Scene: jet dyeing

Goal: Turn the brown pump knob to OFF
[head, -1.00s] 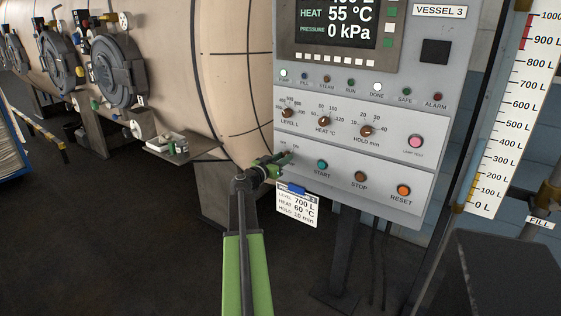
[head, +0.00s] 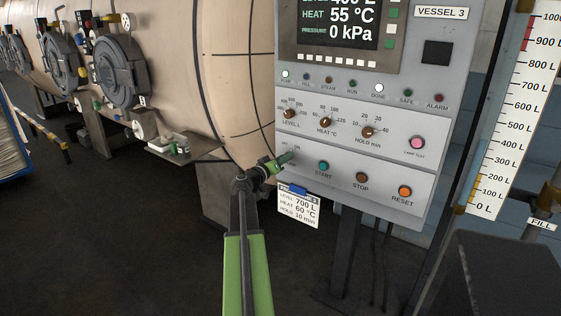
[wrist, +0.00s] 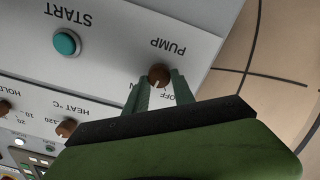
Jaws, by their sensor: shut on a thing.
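The brown pump knob (wrist: 159,74) shows in the wrist view between my fingers, on the light grey panel under the upside-down word PUMP. The OFF label and part of the ON label show at its lower side in that view. My gripper (wrist: 160,88) is shut on the knob, one finger on each side. Which label the knob points to is hard to tell. In the head view my gripper (head: 287,159) reaches the lower left of the control panel (head: 330,200) and hides the knob.
A teal START button (head: 323,166), a brown STOP button (head: 361,178) and an orange RESET button (head: 405,191) lie to the right. Three setting knobs sit above. A hanging card (head: 299,207) is just below my gripper. The PUMP lamp (head: 285,74) is lit white.

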